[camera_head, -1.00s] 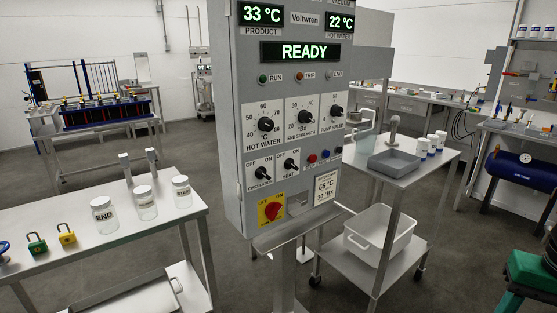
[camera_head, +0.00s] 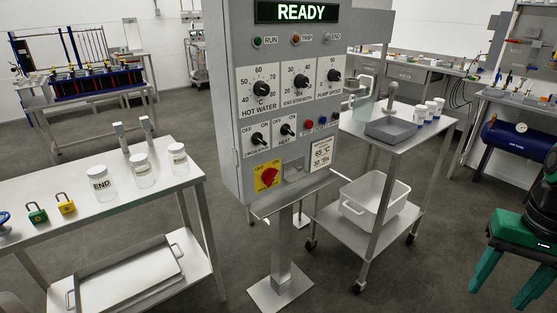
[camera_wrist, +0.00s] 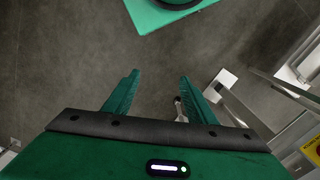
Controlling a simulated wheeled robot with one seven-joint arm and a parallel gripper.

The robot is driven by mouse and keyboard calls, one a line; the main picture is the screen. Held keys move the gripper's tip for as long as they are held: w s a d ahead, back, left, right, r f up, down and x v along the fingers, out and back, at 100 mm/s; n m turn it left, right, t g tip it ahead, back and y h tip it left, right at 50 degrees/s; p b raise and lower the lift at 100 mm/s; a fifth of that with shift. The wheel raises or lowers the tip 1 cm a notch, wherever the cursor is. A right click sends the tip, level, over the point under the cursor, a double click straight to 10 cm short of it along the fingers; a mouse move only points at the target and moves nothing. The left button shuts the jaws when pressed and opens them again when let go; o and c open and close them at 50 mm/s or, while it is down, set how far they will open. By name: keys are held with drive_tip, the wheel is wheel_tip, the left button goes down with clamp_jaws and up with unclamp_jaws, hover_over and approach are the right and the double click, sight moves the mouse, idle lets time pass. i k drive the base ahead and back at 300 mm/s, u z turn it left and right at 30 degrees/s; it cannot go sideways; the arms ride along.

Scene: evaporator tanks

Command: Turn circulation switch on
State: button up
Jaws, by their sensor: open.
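The circulation switch (camera_head: 258,139) is a black knob on the lower left of the grey control panel (camera_head: 240,190), marked OFF and ON. Its pointer tilts to the upper left, toward OFF. The similar heat switch (camera_head: 287,130) is just right of it. My gripper shows in the wrist view (camera_wrist: 160,90) with its two green fingers apart and nothing between them. It points down over the floor, away from the switch. In the head view, part of my green arm (camera_head: 520,240) shows at the right edge, well apart from the panel.
A red and yellow main switch (camera_head: 268,176) sits below the circulation switch. A shelf (camera_head: 290,195) juts from the panel's bottom. A table with jars (camera_head: 102,184) stands left, a wheeled cart (camera_head: 408,145) right. The floor in front of the panel is clear.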

sight(256, 138)
drive_tip(key=z, duration=1.2)
drive_tip(key=k, duration=1.45)
drive_tip(key=u, duration=1.25)
drive_tip(key=i, duration=1)
drive_tip(key=z, duration=0.05)
